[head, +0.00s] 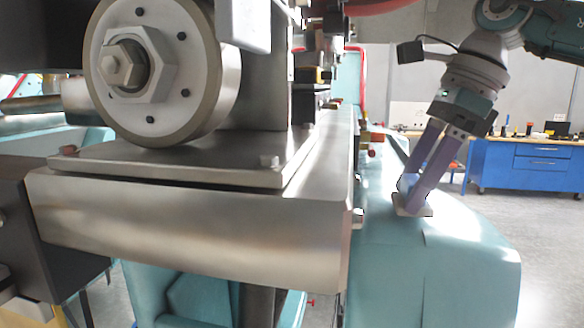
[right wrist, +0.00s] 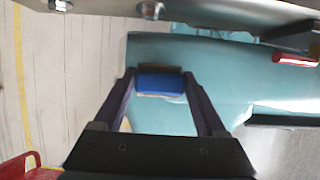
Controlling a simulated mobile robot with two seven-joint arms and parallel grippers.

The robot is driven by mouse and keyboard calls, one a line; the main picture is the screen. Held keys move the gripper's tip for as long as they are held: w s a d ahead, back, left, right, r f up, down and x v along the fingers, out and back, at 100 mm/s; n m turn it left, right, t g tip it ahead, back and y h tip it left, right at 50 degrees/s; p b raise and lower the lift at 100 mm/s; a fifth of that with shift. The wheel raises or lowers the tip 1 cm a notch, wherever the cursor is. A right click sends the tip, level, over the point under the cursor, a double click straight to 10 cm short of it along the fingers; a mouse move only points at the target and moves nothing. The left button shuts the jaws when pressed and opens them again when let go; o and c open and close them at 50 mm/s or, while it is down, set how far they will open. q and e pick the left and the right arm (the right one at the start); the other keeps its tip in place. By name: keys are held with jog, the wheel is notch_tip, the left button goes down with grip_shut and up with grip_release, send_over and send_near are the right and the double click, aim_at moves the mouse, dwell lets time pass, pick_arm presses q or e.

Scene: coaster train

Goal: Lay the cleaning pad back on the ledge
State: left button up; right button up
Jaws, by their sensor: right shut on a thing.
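The cleaning pad (right wrist: 160,84) is a small block, blue with a brown strip along one edge. It is between the two purple fingers of my right gripper (right wrist: 160,88), which is shut on it. In the head view my right gripper (head: 413,198) points down at the teal ledge (head: 455,235), and a pale edge of the pad (head: 408,211) shows at its fingertips. The pad is at or just above the teal surface; I cannot tell whether it touches. The ledge (right wrist: 230,75) also shows beneath the gripper in the right wrist view. My left gripper is not in view.
A steel beam (head: 190,235) with a large bolted roller (head: 155,70) stands left of the ledge. A red-ended part (right wrist: 295,59) lies at the right in the right wrist view. A blue workbench (head: 530,165) stands far behind. The teal surface around the pad looks clear.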

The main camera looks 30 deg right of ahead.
jog(key=shift+f, duration=0.1)
jog(key=shift+f, duration=0.1)
jog(key=o, duration=1.1)
jog(key=shift+o, duration=0.2)
